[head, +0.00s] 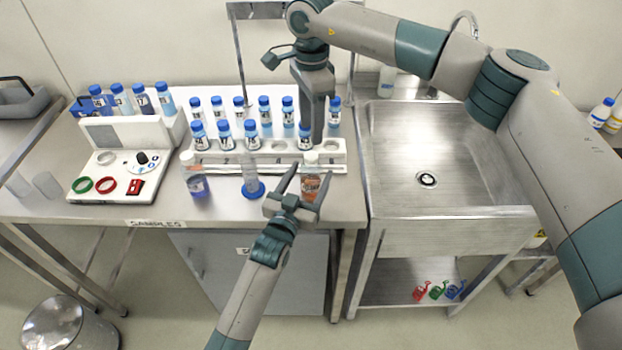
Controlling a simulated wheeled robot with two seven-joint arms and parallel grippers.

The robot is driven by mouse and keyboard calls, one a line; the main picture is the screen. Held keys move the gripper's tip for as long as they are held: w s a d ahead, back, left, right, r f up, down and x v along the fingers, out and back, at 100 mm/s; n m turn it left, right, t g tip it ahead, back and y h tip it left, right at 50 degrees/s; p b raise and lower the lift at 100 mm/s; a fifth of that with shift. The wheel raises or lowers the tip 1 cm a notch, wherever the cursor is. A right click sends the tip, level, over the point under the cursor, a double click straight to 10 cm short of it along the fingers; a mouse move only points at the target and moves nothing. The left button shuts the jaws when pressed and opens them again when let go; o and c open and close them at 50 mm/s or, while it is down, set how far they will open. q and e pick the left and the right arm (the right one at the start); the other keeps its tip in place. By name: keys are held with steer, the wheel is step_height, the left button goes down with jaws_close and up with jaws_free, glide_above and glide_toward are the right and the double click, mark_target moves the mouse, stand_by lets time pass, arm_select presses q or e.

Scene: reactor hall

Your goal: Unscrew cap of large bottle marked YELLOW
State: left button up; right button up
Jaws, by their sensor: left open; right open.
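A large bottle with orange contents (309,187) stands upright at the front edge of the bench; its label is too small to read. Its pale cap (311,158) appears to be on it. My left gripper (309,174) is open, its two fingers on either side of this bottle in the picture; I cannot tell whether they touch it. My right gripper (317,138) points down above the rack, behind the cap; it is open, its fingertips partly hard to make out.
A white rack (230,166) of several blue-capped vials lies just behind the bottles. A clear cylinder on a blue base (252,190) stands between them. A white device (125,178) sits at left, a steel sink (430,150) at right.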

arm_select(q)
steer(key=shift+w, duration=0.25)
steer(key=shift+c, duration=0.4)
jaws_close()
